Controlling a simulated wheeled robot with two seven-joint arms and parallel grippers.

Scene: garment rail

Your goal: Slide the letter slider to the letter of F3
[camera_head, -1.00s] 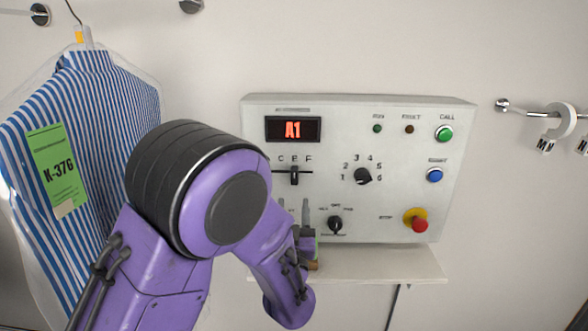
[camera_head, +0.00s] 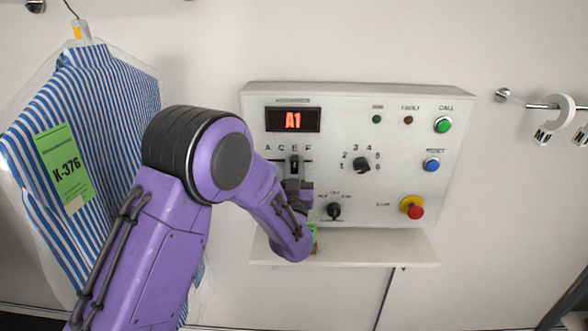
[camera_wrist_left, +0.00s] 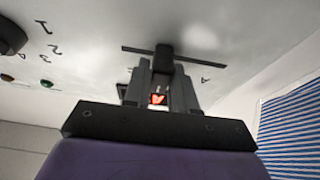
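The letter slider knob (camera_head: 294,163) is dark and sits in a horizontal slot under the letters A, C, E, F, roughly below E. My left gripper (camera_head: 294,182) reaches up to it from below. In the left wrist view the slider knob (camera_wrist_left: 163,57) lies at the fingertips of my left gripper (camera_wrist_left: 162,76). The fingers stand apart, one on each side of the knob; whether they touch it I cannot tell. My right gripper is not in view.
The number dial (camera_head: 362,165) is right of the slider, and a lower dial (camera_head: 334,211) is near my wrist. A red stop button (camera_head: 416,212) and a shelf (camera_head: 400,248) are also close. A bagged striped shirt (camera_head: 90,130) hangs left; a rail (camera_head: 530,103) is right.

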